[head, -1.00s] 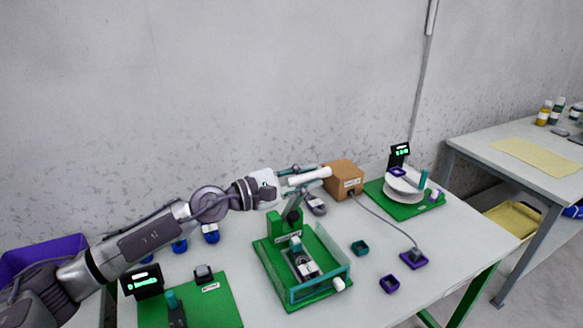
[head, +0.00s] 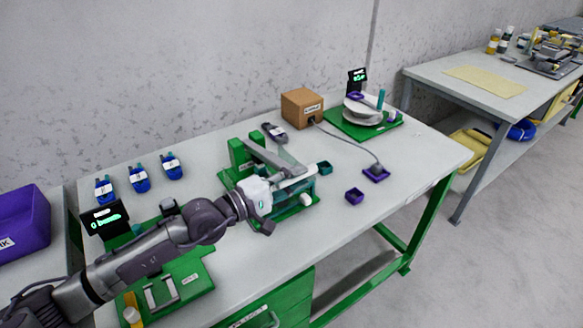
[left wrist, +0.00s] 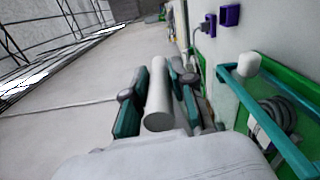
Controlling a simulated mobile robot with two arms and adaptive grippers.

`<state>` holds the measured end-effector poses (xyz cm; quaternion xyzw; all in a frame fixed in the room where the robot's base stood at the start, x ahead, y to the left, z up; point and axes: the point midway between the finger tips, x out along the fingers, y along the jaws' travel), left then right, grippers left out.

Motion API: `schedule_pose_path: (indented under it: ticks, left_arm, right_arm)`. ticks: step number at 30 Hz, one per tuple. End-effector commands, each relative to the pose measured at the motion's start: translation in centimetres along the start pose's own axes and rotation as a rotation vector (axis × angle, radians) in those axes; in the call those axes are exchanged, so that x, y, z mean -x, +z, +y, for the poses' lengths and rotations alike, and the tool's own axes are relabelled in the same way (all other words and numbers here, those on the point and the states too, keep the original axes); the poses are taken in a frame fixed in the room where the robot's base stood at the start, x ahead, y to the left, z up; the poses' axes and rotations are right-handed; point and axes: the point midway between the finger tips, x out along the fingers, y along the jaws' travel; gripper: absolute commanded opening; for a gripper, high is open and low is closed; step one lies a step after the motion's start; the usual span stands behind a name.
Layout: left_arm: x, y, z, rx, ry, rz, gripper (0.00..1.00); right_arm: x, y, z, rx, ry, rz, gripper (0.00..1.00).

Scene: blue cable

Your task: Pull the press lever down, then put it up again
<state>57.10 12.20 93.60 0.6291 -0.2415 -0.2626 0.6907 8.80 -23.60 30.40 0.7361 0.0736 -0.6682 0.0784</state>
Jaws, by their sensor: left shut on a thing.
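The green press (head: 238,152) stands on the table, and its grey lever arm (head: 262,153) slopes down toward the front. The lever's white cylindrical handle (head: 294,180) is at the low end, just above the clear-walled front of the press. My left gripper (head: 283,187) is shut on the handle, which also shows between the teal fingers in the left wrist view (left wrist: 158,95). The press's inside is mostly hidden by the lever and gripper; a coiled cable (left wrist: 272,122) shows behind its teal rail in the left wrist view. My right gripper is not in view.
A cardboard box (head: 302,107) and a round turntable (head: 362,110) are behind. The table's right part is mostly clear.

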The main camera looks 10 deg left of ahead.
Motion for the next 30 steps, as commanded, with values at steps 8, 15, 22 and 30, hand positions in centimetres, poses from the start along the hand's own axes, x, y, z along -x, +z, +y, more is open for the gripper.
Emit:
schedule_pose_path:
  ticks: [8, 15, 22, 30]
  left_arm:
    - [0.1, -0.1, -1.7, 0.002, -0.004, 0.004, 0.00]
    - [0.1, -0.1, -1.8, 0.003, -0.006, 0.005, 0.00]
    - [0.1, -0.2, -1.9, 0.004, -0.007, 0.006, 0.30]
    - [0.1, 0.0, -1.8, 0.005, -0.005, 0.003, 0.47]
  right_arm:
    - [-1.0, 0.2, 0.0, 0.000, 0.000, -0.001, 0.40]
    - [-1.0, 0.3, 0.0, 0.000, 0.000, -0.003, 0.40]
    - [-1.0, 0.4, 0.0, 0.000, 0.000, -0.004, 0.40]
    - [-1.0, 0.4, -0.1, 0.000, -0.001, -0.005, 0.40]
